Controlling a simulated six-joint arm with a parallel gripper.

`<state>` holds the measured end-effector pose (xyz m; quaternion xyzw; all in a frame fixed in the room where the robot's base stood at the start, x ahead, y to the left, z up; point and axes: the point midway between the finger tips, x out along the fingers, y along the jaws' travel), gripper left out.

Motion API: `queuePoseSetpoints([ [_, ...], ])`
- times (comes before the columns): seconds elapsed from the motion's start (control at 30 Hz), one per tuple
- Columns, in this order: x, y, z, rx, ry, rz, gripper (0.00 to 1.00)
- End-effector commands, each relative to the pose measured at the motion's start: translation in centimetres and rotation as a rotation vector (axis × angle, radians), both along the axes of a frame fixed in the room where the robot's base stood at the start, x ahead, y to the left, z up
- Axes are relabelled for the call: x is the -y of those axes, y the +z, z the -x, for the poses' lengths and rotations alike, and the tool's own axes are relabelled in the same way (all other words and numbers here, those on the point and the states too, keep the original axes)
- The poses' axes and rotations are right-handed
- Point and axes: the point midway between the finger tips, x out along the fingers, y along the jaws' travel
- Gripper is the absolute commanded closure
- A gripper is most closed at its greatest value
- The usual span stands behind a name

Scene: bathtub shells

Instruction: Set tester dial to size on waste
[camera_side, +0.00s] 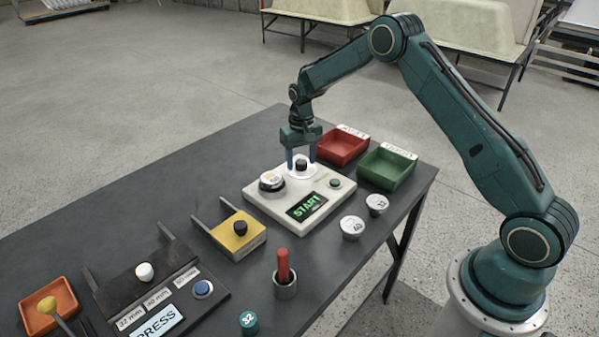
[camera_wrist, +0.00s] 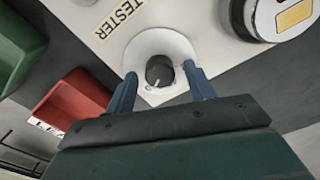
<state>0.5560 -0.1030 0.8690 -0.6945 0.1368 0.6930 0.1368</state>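The tester (camera_side: 260,202) is a cream box on the dark table, with a lit display (camera_side: 307,206) reading START and a green button (camera_side: 335,183). Its dial (camera_wrist: 160,70) is a black knob on a white round plate (camera_wrist: 176,44); the knob also shows in the side view (camera_side: 301,165). My gripper (camera_wrist: 162,88) points down at the dial, its two blue fingers apart on either side of the knob, with gaps visible. A round metal waste (camera_side: 271,182) sits on the tester's left part; it has a yellowish label (camera_wrist: 294,14) whose size I cannot read.
A red tray (camera_side: 343,147) and a green tray (camera_side: 388,168) stand behind the tester. Two more round wastes (camera_side: 353,227) (camera_side: 377,203) lie to its right.

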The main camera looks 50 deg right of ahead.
Motion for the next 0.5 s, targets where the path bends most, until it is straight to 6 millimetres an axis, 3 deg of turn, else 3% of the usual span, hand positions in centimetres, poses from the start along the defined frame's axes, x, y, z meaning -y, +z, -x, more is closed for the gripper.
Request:
queuePoseSetpoints([
  [0.27,0.0,0.0,0.0,-0.002,0.001,-0.001,0.46],
  [0.5,0.0,1.1,0.0,-0.001,0.001,0.0,0.46],
])
